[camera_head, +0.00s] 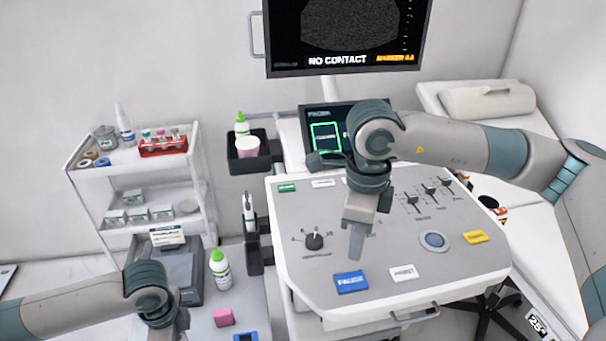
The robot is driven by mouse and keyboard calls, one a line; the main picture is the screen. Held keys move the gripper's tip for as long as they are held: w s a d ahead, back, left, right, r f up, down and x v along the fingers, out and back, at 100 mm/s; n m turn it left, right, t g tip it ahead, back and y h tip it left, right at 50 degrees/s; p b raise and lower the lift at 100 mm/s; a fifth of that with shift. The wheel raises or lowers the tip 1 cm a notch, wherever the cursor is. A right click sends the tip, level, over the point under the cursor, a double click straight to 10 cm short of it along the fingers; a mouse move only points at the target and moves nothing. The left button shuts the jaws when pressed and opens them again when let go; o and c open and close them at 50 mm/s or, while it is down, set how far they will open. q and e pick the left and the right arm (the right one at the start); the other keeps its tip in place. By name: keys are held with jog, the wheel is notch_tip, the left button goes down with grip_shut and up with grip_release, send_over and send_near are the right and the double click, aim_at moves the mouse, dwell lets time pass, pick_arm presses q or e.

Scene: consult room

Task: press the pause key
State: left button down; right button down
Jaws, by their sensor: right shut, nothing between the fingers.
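A blue key (350,282) sits near the front edge of the ultrasound console panel (300,265). Its white lettering is too small to read surely, so I cannot confirm that it is the pause key. My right gripper (356,256) points down with its fingers shut and empty. Its tip appears just behind the blue key; I cannot tell its height above the panel. A white key (404,273) lies right of the blue one. My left gripper (168,328) is at the bottom left, with its fingers cut off by the picture edge.
The panel also bears a yellow key (474,237), a green key (287,187), a trackball (434,240), a black knob (314,241) and sliders (430,194). A monitor (345,68) reads "NO CONTACT". A supply cart (100,185) stands left; an exam bed (520,225) stands right.

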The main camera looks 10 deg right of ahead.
aim_at(351, 281)
dwell(0.4)
jog(key=shift+f, duration=3.55)
jog(key=shift+f, duration=0.55)
dwell(1.8)
jog(key=shift+r, duration=0.2)
notch_tip(351, 281, up, 7)
jog(key=shift+f, duration=0.15)
dwell(0.9)
